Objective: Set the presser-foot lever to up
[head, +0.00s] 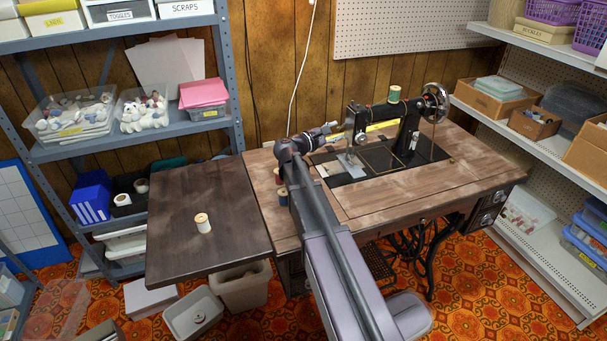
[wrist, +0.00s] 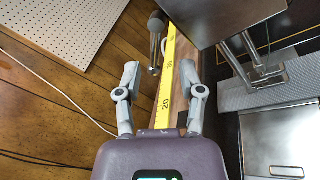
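The black sewing machine (head: 388,121) stands on the wooden table. My gripper (head: 332,128) is at the left end of its head, near the needle area. In the wrist view my gripper (wrist: 165,82) is open, its two fingers apart with nothing held between them. A grey rod with a rounded knob (wrist: 155,38), apparently the presser-foot lever, lies beyond the fingertips, between their lines and apart from them. I cannot tell whether it is up or down. The needle and presser bar area (wrist: 250,62) shows to the right of the fingers. The lever is too small to make out in the head view.
A yellow measuring tape (wrist: 168,85) lies along the table behind the machine. Thread spools (head: 282,192) stand at the table's left edge, another (head: 202,222) on the side leaf. A white cord (wrist: 65,80) hangs along the panelled wall.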

